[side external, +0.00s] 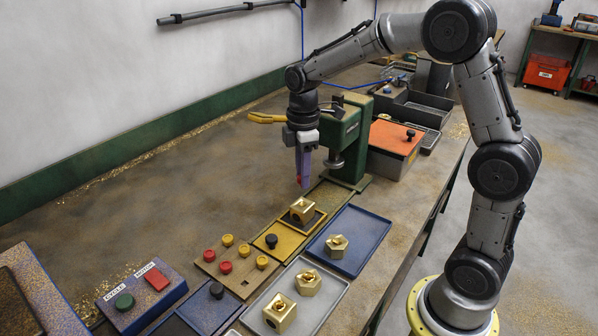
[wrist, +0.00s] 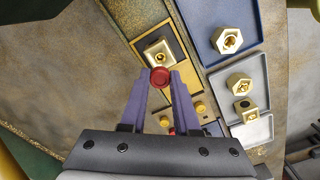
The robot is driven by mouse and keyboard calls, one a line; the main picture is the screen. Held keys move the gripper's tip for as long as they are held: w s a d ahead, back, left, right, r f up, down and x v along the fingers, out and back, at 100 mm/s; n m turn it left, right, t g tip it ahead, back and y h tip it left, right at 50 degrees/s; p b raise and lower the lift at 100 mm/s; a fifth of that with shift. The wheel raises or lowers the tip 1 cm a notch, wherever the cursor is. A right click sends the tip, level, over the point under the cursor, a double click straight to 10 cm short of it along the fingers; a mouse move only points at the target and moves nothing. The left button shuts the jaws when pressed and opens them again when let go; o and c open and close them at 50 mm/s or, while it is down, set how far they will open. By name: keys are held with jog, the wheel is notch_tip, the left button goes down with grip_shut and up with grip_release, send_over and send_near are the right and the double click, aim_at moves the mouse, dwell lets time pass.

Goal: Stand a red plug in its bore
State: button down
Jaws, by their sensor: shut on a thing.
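My gripper (side external: 302,180) is shut on a red plug (wrist: 159,77) and holds it in the air. The plug's red head shows between the purple fingertips in the wrist view. Below it, a square brass block (side external: 302,210) with a round opening sits in a dark fixture on the bench. The block also shows just beyond the plug in the wrist view (wrist: 158,54). The plug is apart from the block, with a clear gap in the side view. Other red plugs (side external: 225,267) and yellow plugs (side external: 228,240) stand in a wooden rack (side external: 240,284).
A green drill press (side external: 345,145) stands close behind my gripper. A blue tray (side external: 365,262) holds a hexagonal brass part (side external: 336,246). A grey tray (side external: 325,303) holds more brass parts. A black knob (side external: 271,241) stands on a yellow plate. A control box (side external: 140,297) is at front left.

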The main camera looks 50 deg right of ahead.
jog(key=shift+f, duration=2.35)
jog(key=shift+f, duration=0.55)
dwell(1.1)
jog(key=shift+c, duration=0.4)
grip_release()
dwell(0.4)
jog(key=shift+r, duration=3.5)
jog(key=shift+a, duration=0.1)
